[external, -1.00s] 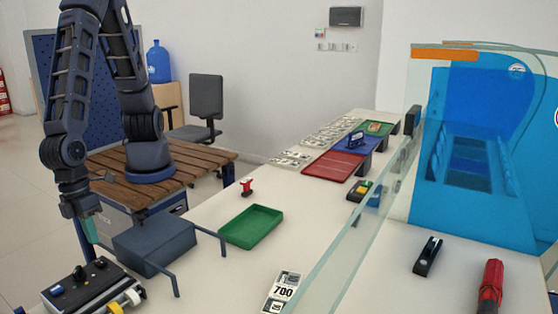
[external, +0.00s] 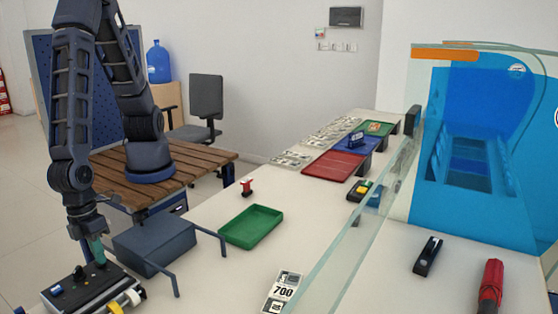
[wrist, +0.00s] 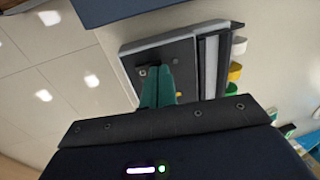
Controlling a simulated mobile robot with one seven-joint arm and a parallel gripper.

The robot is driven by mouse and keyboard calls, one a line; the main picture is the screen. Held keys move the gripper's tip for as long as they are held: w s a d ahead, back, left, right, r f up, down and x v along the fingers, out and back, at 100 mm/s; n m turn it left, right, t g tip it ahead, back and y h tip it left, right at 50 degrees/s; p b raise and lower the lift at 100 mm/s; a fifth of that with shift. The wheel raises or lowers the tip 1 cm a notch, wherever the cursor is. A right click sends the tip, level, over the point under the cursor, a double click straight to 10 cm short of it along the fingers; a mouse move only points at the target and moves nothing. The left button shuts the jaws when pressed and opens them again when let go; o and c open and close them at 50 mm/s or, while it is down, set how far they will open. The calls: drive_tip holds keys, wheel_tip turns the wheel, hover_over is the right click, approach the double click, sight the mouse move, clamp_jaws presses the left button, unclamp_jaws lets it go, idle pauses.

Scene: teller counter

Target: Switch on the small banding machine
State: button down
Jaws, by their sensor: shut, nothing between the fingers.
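The small banding machine (external: 95,289) is at the lower left of the external view, a low box with a dark top, small knobs and white and yellow rolls on its right side. In the wrist view, its grey-edged dark top (wrist: 181,52) lies beyond my fingers. My gripper (external: 99,262) points down over the machine's back part, its teal fingers shut with nothing between them. In the wrist view the fingertips (wrist: 159,68) overlap the dark top beside a small light-and-dark part (wrist: 143,72). I cannot tell whether they touch it. The fingers hide part of the top.
A blue-grey box (external: 154,245) with two bars stands close to the right of my gripper. A green tray (external: 251,227), a small red item (external: 247,187) and a 700 card (external: 284,288) lie on the counter. A glass screen (external: 349,255) runs along the right.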

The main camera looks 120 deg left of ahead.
drive_tip(key=shift+w+f, duration=0.15)
drive_tip(key=shift+s, duration=0.85)
drive_tip(key=shift+r, duration=0.2)
wheel_tip(320, 180, up, 14)
drive_tip(key=s, duration=0.2)
idle(0.5)
drive_tip(key=shift+f, duration=0.15)
drive_tip(key=shift+w, duration=0.6)
